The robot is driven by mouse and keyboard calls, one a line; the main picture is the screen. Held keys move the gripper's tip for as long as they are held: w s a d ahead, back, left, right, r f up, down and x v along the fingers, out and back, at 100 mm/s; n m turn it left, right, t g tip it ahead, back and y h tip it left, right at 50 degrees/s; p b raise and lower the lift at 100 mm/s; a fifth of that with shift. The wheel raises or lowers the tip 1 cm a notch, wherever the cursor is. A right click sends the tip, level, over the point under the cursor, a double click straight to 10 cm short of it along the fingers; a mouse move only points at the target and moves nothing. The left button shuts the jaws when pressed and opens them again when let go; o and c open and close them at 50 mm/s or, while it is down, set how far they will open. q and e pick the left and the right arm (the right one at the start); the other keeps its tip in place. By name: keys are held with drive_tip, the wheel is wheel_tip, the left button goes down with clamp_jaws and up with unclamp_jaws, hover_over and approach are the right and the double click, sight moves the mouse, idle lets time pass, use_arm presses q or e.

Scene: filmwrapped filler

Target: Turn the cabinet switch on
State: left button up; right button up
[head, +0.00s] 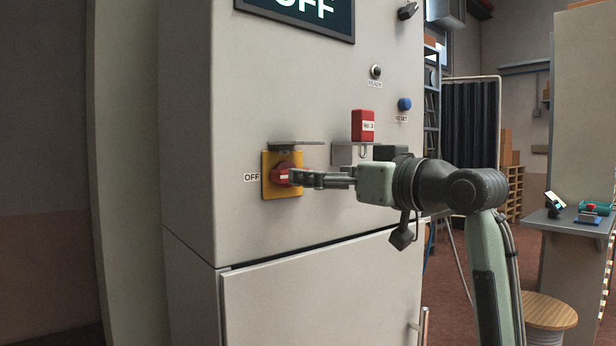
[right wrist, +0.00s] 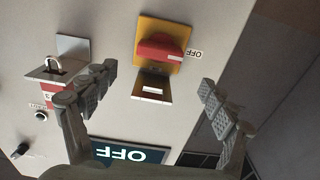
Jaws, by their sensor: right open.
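The cabinet switch (head: 281,174) is a red rotary knob on a yellow plate (head: 268,190) on the grey cabinet front, beside an OFF label (head: 251,177). A grey flap (head: 296,143) juts out just above the knob. My right gripper (head: 300,178) reaches in from the right, its fingertips at the knob in the head view. In the right wrist view, which is upside down, my right gripper (right wrist: 150,95) is open and empty. The red knob (right wrist: 165,47) lies ahead, between and beyond the spread fingers, apart from them. The cabinet display (head: 300,8) reads OFF. My left gripper is not in view.
A red padlock-like block (head: 362,125) marked No. 3 stands at a grey bracket (head: 343,155) right of the switch. A black button (head: 376,71) and a blue button (head: 404,104) are higher up.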

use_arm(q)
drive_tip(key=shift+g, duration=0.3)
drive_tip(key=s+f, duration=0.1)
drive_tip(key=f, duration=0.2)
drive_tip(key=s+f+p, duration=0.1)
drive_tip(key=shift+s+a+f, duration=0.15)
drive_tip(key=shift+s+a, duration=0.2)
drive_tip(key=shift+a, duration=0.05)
use_arm(e)
drive_tip(key=x, duration=0.7)
drive_tip(key=shift+w, duration=0.3)
drive_tip(key=shift+a, duration=0.15)
drive_tip(key=c, duration=1.1)
